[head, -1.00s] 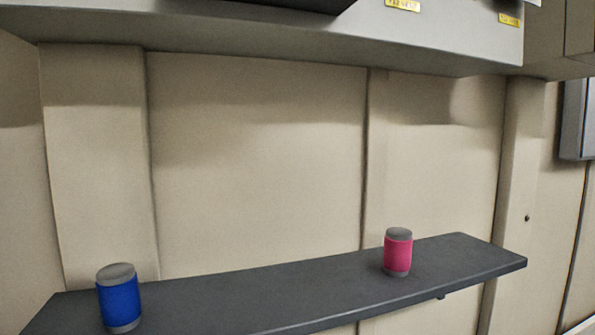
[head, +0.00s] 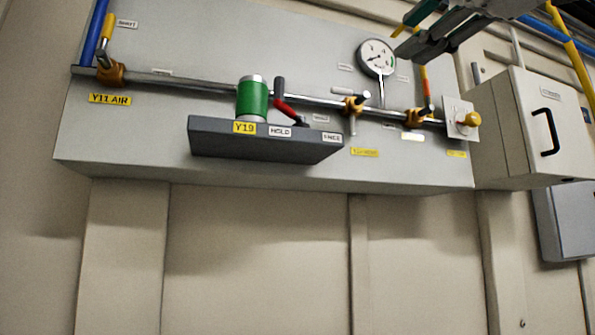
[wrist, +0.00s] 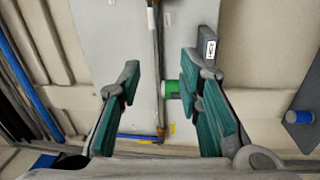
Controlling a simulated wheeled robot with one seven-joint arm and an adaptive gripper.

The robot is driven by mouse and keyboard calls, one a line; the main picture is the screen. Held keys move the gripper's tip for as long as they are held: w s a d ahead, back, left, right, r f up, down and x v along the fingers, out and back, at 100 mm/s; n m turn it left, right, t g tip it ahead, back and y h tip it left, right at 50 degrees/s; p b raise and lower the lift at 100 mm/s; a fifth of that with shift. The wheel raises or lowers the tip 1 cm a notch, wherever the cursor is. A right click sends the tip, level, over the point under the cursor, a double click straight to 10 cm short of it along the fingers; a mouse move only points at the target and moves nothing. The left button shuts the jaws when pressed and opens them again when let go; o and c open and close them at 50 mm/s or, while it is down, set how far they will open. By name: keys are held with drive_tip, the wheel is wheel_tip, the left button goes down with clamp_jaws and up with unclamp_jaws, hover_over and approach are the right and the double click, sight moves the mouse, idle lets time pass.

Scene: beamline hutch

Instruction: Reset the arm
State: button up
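My gripper (wrist: 160,78) is open in the wrist view, its two green-padded fingers spread apart with nothing held between them. In the head view part of my gripper (head: 428,42) shows at the top right, in front of the panel's upper edge. A green can with grey ends (head: 252,100) stands upright on a small dark grey ledge (head: 215,140) on the wall panel. The can also shows in the wrist view (wrist: 171,88), beyond the fingers and apart from them, partly hidden by the right one.
A metal pipe (head: 200,83) with several valves and a round gauge (head: 376,57) crosses the panel. A red-handled valve (head: 288,110) is close beside the can. A pale cabinet (head: 525,125) stands at right. The wrist view shows a blue can (wrist: 300,117) on the shelf.

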wheel_tip(320, 180, down, 22)
drive_tip(key=w+m+g+h+p, duration=0.1)
drive_tip(key=m+g+h+p, duration=0.4)
drive_tip(key=m, duration=0.4)
drive_tip(key=s+d+f+m+g+p, duration=0.2)
drive_tip(key=s+f+m+g, duration=0.2)
drive_tip(key=f, duration=0.8)
drive_tip(key=s+d+f+m+g+p, duration=0.2)
drive_tip(key=s+f+m+g, duration=0.3)
drive_tip(key=s+f, duration=0.5)
wheel_tip(320, 180, down, 3)
drive_tip(key=m, duration=0.2)
drive_tip(key=shift+d+m+h, duration=0.2)
drive_tip(key=shift+m+h, duration=0.1)
drive_tip(key=shift+m, duration=0.1)
drive_tip(key=shift+r, duration=0.1)
drive_tip(key=shift+c, duration=0.2)
